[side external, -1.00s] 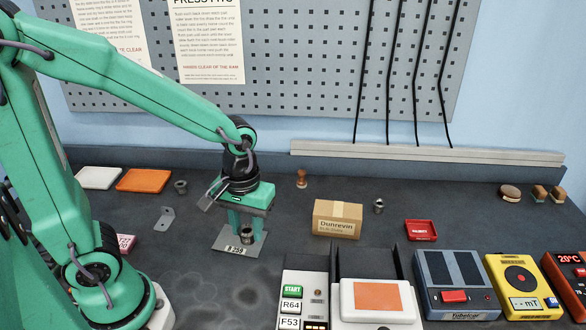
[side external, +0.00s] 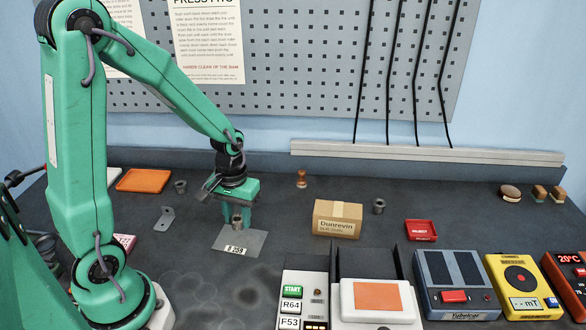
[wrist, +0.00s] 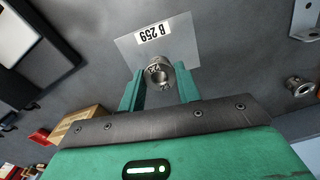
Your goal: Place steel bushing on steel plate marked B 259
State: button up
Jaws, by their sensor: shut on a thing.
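A grey steel bushing (side external: 237,221) is held between the two fingers of my gripper (side external: 238,214). The wrist view shows the bushing (wrist: 159,73) end-on, with a small mark on it, between my green fingers (wrist: 160,88). The flat steel plate marked B 259 (side external: 254,241) lies on the bench, its label toward the front. In the wrist view the plate (wrist: 182,42) is just beyond the bushing. The bushing overlaps the plate's rear edge in the side view. The bushing appears raised above it; the exact gap cannot be told.
Other bushing-like parts stand left of the gripper (side external: 180,187) and right of the cardboard box (side external: 338,219). A bent bracket (side external: 165,217) lies left of the plate. A red reject tray (side external: 421,230) and several instruments stand to the right. Bench in front of the plate is clear.

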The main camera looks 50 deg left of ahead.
jog(key=shift+f, duration=2)
jog(key=shift+f, duration=0.15)
jog(key=o, duration=1)
notch_tip(320, 180, up, 12)
jog(key=shift+r, duration=0.2)
jog(key=shift+r, duration=0.1)
